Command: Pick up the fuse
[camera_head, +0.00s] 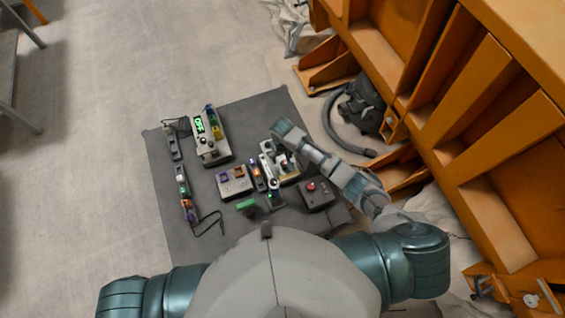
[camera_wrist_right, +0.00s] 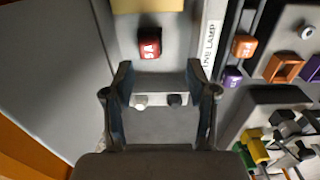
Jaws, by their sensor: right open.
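The fuse appears to be the small red block with white lettering, "5A" (camera_wrist_right: 149,43), on a grey unit in the right wrist view. In the head view a small red spot (camera_head: 284,164) shows there, partly crowded by the hand. My right gripper (camera_wrist_right: 159,78) is open and empty. Its two fingertips are spread, just short of the red block in the wrist view, with the block slightly left of their middle. In the head view the right gripper (camera_head: 279,154) hangs over the grey unit. My left gripper is out of view.
An orange steel frame (camera_head: 440,80) and a black vacuum (camera_head: 362,108) lie to the right.

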